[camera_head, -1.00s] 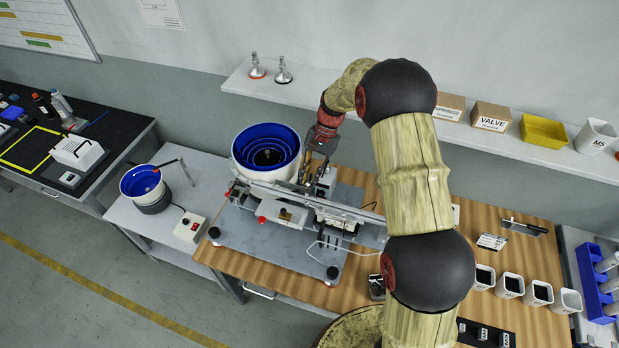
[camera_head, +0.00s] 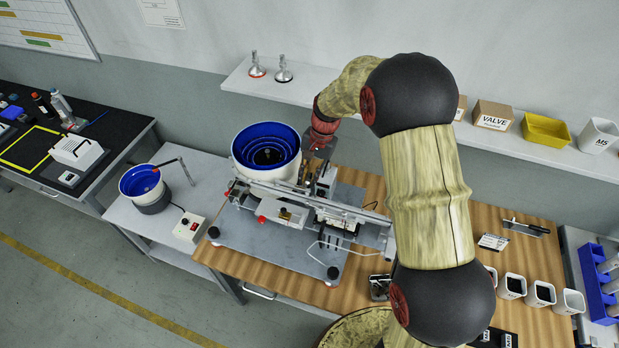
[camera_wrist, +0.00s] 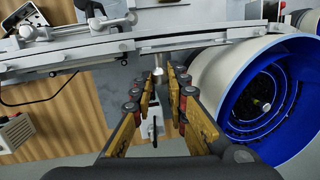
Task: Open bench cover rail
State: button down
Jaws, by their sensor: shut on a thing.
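The bench cover rail (camera_head: 345,207) is a long light grey bar running across the screwdriver station on the wooden bench. In the wrist view the rail (camera_wrist: 215,37) crosses the upper part of the picture. My gripper (camera_head: 318,165) is at the rear of the station, just right of the large blue bowl feeder. In the wrist view my gripper (camera_wrist: 165,82) has its yellow-brown fingers on both sides of a short grey post (camera_wrist: 162,73) under the rail, and it is shut on that post. The fingers hide part of the contact.
The large blue bowl feeder (camera_head: 266,152) stands close beside my gripper; it also fills the right of the wrist view (camera_wrist: 262,90). A shelf (camera_head: 405,118) runs along the wall behind. A smaller blue bowl (camera_head: 140,181) and a switch box (camera_head: 190,229) stand left.

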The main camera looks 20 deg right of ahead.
jog(key=c, duration=1.8)
grip_release()
jog(key=shift+o, duration=0.2)
jog(key=v, duration=1.2)
